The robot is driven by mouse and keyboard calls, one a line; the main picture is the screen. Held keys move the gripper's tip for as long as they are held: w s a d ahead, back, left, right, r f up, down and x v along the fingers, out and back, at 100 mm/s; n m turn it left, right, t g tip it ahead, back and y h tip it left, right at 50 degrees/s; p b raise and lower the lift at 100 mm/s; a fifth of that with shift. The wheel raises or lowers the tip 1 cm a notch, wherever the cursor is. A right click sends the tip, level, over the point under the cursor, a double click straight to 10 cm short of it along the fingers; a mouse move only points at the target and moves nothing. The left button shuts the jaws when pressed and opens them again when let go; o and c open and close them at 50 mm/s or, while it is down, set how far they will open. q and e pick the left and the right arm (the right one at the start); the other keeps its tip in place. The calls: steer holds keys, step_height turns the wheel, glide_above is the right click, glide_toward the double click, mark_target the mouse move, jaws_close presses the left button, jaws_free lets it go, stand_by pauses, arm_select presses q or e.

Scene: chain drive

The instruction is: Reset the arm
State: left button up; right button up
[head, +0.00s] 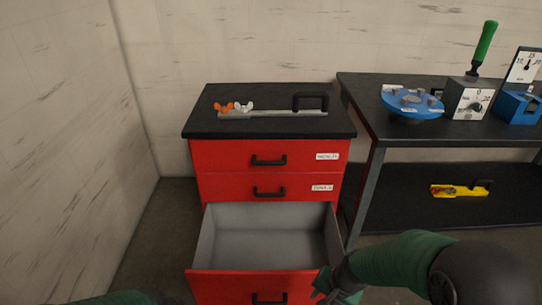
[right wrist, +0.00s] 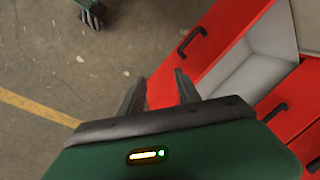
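My right arm (head: 400,262) comes in from the right in the head view. My right gripper (head: 335,285) is by the right front corner of the pulled-out drawer (head: 240,285). In the right wrist view my right gripper (right wrist: 160,85) has its two dark fingers apart with nothing between them. The red drawer front lies just beyond them; I cannot tell if they touch it. Only a green piece of my left arm (head: 120,298) shows at the bottom edge of the head view. A small dark and green part at the top of the right wrist view may be my left gripper (right wrist: 93,15).
The red cabinet (head: 215,155) has a black top bearing a tool (head: 275,112) with orange and white wing nuts. The open drawer looks empty. A dark workbench (head: 400,142) at right holds blue fixtures (head: 412,102), with a yellow tool (head: 458,191) on its lower shelf.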

steer(key=s+d+r+n+h, duration=0.2)
steer(key=s+d+r+n, duration=0.4)
steer(key=s, duration=0.4)
step_height(320, 180, up, 24)
steer(key=a+p, duration=0.1)
steer(key=p, duration=2.2)
steer(key=shift+w+f+n+p, duration=0.15)
steer(key=shift+w+n+p, duration=0.05)
steer(key=shift+n+p, duration=0.2)
